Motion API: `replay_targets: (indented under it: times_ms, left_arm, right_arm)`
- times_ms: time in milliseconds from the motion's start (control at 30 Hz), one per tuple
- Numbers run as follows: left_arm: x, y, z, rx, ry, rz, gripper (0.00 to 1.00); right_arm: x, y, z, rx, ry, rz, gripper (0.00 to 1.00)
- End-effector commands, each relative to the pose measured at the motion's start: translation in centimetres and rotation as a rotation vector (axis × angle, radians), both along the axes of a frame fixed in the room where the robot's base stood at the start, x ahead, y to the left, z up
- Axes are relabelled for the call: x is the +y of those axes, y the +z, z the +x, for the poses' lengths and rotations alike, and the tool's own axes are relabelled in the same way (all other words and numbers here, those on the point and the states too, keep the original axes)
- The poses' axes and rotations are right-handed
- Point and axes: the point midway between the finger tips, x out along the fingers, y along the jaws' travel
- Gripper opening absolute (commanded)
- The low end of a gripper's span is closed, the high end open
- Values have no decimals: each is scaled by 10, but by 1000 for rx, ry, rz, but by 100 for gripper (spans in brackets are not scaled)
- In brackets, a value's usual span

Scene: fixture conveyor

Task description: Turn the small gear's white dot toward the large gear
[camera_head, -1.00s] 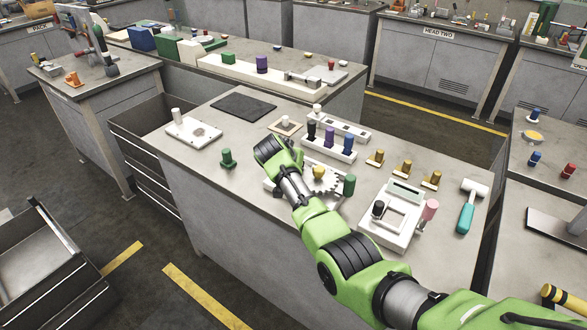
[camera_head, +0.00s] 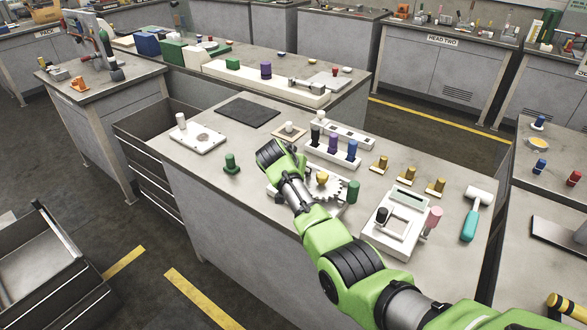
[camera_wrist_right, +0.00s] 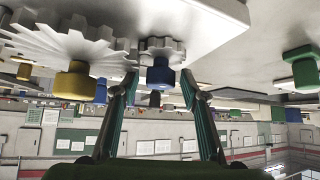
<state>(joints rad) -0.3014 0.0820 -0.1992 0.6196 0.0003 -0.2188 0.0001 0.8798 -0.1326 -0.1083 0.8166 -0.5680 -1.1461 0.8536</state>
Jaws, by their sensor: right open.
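The large gear (camera_head: 332,187) is pale, with a yellow knob (camera_head: 322,178), and sits on the worktable partly behind my right arm. In the right wrist view, the large gear (camera_wrist_right: 60,42) is at upper left with its yellow knob (camera_wrist_right: 75,82). The small gear (camera_wrist_right: 162,48), with a blue knob (camera_wrist_right: 160,73), is beside it at upper middle. My right gripper (camera_wrist_right: 160,80) is open, its fingers on either side of the blue knob; contact is unclear. My arm hides the small gear in the head view. The white dot does not show. My left gripper is not in view.
A green peg (camera_head: 353,191) stands right of the large gear, and another green knob (camera_head: 231,163) to its left. A rack with several coloured pegs (camera_head: 333,143) stands behind.

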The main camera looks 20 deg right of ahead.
Motion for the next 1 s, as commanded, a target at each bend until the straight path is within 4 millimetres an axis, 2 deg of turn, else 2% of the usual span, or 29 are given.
replay_targets:
  times_ms: [233,500,700,1000]
  left_arm:
    - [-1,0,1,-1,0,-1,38]
    - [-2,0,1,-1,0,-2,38]
    - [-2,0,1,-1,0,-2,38]
    - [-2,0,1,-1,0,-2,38]
  right_arm:
    - [12,19,-17,-2,1,2,40]
    - [33,55,-46,0,2,2,40]
    - [44,74,-63,1,1,2,40]
    - [47,81,-69,3,1,1,40]
